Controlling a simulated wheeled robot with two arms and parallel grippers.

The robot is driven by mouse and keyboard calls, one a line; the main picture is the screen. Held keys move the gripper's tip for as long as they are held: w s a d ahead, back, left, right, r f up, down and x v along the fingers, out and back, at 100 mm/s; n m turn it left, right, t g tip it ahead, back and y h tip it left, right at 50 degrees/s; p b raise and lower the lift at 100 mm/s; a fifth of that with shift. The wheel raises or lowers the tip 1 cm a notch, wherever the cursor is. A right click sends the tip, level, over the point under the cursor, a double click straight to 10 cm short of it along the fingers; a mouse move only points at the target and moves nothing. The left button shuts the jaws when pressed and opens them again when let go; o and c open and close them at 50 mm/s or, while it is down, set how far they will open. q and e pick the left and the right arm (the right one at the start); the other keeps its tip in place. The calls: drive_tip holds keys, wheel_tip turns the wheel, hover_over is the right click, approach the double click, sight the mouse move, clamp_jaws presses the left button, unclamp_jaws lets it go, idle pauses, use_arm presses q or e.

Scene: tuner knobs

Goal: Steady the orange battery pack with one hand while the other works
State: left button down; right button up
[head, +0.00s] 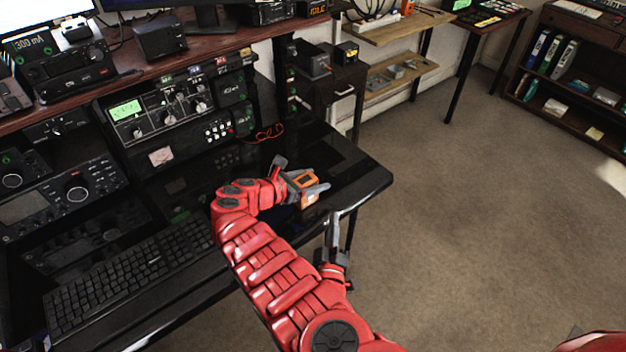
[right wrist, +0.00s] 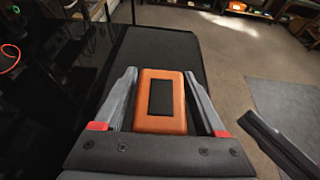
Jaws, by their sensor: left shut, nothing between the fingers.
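The orange battery pack (head: 306,181) is near the right end of the black desk, partly hidden by my right gripper. In the right wrist view the pack (right wrist: 144,116) has a dark rectangular panel. My right gripper (head: 307,188) has one finger on each side of the pack, and its tips (right wrist: 162,72) lie very close to the pack's sides. I cannot tell whether they touch it. My left gripper (head: 334,222) is shut and empty, pointing up beside the desk's front edge, just below and right of the pack. My right forearm hides part of it.
The black desk (head: 360,178) ends just right of the pack, with open carpet beyond. A keyboard (head: 125,275) and radio equipment (head: 165,112) stand left and behind. A red cable (head: 262,134) lies behind my right gripper.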

drive_tip(key=shift+o, duration=1)
drive_tip(key=shift+a, duration=0.1)
drive_tip(key=v, duration=1.1)
drive_tip(key=shift+s+a+r, duration=0.2)
drive_tip(key=shift+s+r, duration=0.05)
drive_tip(key=shift+r, duration=0.05)
